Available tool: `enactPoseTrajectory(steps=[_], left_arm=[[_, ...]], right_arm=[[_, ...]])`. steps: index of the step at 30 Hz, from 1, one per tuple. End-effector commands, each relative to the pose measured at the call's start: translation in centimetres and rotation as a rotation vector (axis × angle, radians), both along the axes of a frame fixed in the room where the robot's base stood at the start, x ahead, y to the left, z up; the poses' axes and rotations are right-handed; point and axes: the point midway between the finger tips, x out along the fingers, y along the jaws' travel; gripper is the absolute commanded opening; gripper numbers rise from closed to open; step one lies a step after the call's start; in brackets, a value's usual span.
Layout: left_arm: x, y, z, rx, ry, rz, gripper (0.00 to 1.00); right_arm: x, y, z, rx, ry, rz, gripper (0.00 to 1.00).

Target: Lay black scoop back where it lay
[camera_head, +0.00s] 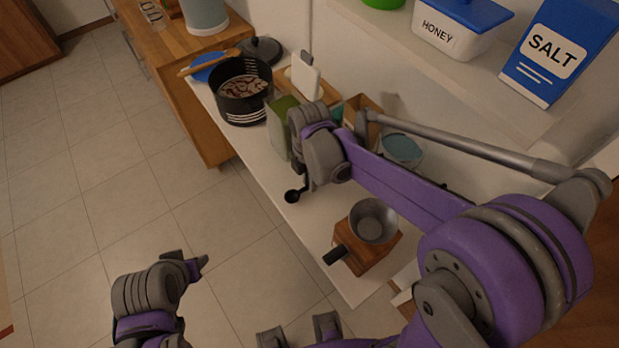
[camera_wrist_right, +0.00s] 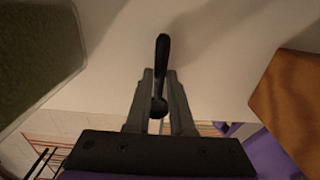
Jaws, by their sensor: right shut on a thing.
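The black scoop (camera_head: 293,196) shows below my right gripper (camera_head: 309,183) in the head view, over the white counter's front edge. In the right wrist view the black scoop (camera_wrist_right: 162,52) stands between the two fingers of the right gripper (camera_wrist_right: 161,100), which are shut on it. The exact grip point and any contact with the counter are hard to tell. My left gripper (camera_head: 197,264) is over the floor at lower left, away from the counter; its jaw opening is unclear.
A green container (camera_head: 280,128) stands left of the right gripper; a black pot (camera_head: 245,92) is farther back. A shelf (camera_head: 420,55) overhangs behind.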

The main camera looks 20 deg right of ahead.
Motion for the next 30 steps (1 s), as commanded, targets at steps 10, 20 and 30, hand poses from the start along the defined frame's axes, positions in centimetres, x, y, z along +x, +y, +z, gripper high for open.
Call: enactPoseTrajectory(steps=[10, 20, 30], left_arm=[[0.02, 0.00, 0.03, 0.000, 0.000, 0.000, 0.50], [-0.17, 0.00, -0.57, 0.000, 0.003, 0.000, 0.50], [-0.17, 0.00, -0.57, 0.000, 0.003, 0.000, 0.50]], right_arm=[[0.03, 0.01, 0.03, 0.000, -0.001, 0.000, 0.00], [0.01, 0.00, -0.64, 0.000, 0.000, 0.000, 0.00], [0.02, 0.01, -0.66, 0.000, -0.001, 0.000, 0.56]])
